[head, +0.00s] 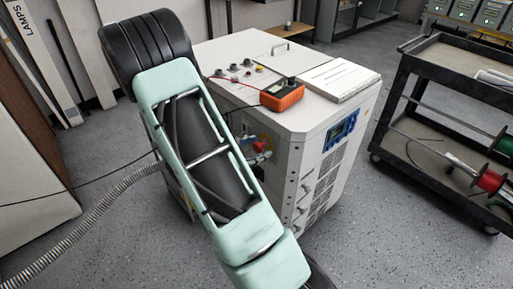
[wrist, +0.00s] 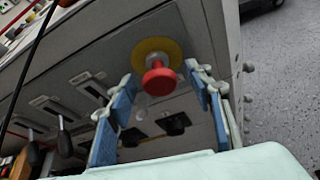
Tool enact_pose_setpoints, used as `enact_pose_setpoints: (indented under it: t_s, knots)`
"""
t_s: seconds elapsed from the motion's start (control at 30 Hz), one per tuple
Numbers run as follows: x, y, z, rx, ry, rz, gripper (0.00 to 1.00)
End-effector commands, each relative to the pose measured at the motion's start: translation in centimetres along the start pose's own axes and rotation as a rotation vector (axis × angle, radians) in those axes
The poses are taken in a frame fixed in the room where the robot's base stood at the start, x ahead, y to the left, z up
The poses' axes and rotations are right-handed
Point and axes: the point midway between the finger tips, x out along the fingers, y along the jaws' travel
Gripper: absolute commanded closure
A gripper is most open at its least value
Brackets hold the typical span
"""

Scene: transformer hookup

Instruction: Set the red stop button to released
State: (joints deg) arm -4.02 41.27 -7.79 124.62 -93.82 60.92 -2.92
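The red stop button (wrist: 159,80) with a round yellow plate (wrist: 157,51) behind it is on the grey panel of the cabinet. In the wrist view it lies between the fingertips of my gripper (wrist: 160,76), with a visible gap on both sides. My gripper is open, its blue-padded fingers pointing at the panel, and nothing is held. I cannot tell if the fingertips reach past the button's head. In the head view the red button (head: 259,147) shows small beside my arm, which hides most of the gripper. Whether the button is pressed in is unclear.
The white cabinet (head: 335,112) carries an orange meter (head: 282,96) and a notebook (head: 341,79) on top. Black knobs (wrist: 176,123) and lever handles (wrist: 64,143) sit on the panel near the fingers. A black cart (head: 428,141) with cable spools stands at right.

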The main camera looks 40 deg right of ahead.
Motion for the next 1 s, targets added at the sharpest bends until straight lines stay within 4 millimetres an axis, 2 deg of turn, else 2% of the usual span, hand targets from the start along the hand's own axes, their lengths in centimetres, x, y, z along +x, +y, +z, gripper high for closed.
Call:
enact_pose_setpoints:
  t_s: [0.17, 0.27, 0.7, 0.83, 1.0]
  knots:
    - [-0.1, 0.0, 0.0, 0.0, -0.001, 0.0, 0.53]
    - [-0.9, 0.1, 0.1, 0.001, 0.0, 0.002, 0.53]
    - [-9.6, 0.1, 0.0, 0.0, 0.001, 0.005, 0.53]
    - [-11.2, 0.1, 0.0, 0.0, 0.0, 0.003, 0.53]
    - [-12.0, 0.0, 0.0, 0.0, 0.0, 0.001, 0.53]
